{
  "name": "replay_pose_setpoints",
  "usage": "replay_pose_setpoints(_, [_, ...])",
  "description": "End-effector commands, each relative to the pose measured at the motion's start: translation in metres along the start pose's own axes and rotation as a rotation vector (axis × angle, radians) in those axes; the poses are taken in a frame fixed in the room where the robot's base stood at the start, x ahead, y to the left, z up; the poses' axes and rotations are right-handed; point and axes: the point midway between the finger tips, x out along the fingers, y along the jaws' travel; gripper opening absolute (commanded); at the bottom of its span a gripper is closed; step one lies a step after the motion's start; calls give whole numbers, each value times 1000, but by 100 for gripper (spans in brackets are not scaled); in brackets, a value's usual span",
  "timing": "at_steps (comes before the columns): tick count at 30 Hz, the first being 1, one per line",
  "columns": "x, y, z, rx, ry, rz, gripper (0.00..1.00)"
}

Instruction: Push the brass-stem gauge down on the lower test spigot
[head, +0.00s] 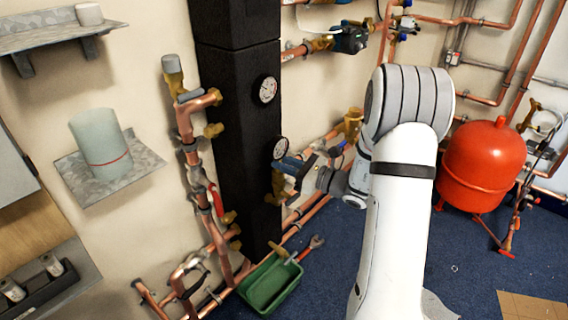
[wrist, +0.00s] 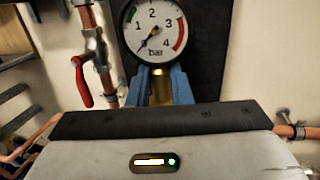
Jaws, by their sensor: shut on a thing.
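The brass-stem gauge has a round white dial (head: 280,148) and stands upright in front of the black column. In the wrist view its dial (wrist: 153,28) reads in bar, and its brass stem (wrist: 161,90) is between the blue fingers. My gripper (head: 284,164) is shut on that stem, just below the dial. The brass lower test spigot (head: 278,186) shows directly below the fingers in the head view. My gripper hides the join, so I cannot tell how far the stem sits on the spigot. In the wrist view the gripper body hides the spigot.
A second gauge (head: 265,89) is higher on the black column (head: 238,130). Copper pipes with a red lever (head: 217,200) run left of the column. A green tray (head: 270,284) and a red-handled tool (head: 312,246) are below. A red tank (head: 486,155) stands right.

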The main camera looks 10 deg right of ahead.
Motion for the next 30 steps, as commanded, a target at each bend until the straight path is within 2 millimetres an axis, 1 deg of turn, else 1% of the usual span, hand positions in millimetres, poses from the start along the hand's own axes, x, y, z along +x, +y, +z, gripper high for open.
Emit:
replay_pose_setpoints(15, [0, 0, -8, -1, -1, 1, 0])
replay_pose_setpoints(16, [0, 0, -8, -1, -1, 1, 20])
replay_pose_setpoints(25, [0, 0, -8, 0, -1, 1, 44])
replay_pose_setpoints(30, [0, 1, -8, 1, 1, 2, 44])
